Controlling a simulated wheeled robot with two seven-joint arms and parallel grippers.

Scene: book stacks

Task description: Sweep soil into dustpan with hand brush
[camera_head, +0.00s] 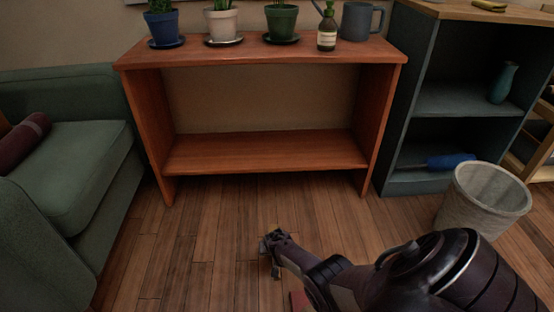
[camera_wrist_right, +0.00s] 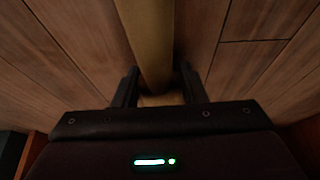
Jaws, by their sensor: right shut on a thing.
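My right gripper (camera_head: 272,245) reaches low over the wooden floor in front of the shelf. In the right wrist view its two fingers (camera_wrist_right: 159,88) are shut around a tan, wood-coloured bar (camera_wrist_right: 148,35), which looks like the hand brush's handle. The bar runs away from the fingers to the top edge of that view, and its bristles cannot be made out. A small reddish flat thing (camera_head: 298,301) shows at the bottom edge of the head view, partly behind my arm. I cannot tell whether it is the dustpan. No soil can be made out. My left gripper is not in view.
An orange-brown shelf (camera_head: 265,152) with potted plants, a bottle and a watering can on top stands ahead. A green sofa (camera_head: 75,165) is on the left. A dark shelf unit (camera_head: 455,100) and a grey bin (camera_head: 482,200) are on the right. The floor (camera_head: 200,240) between is clear.

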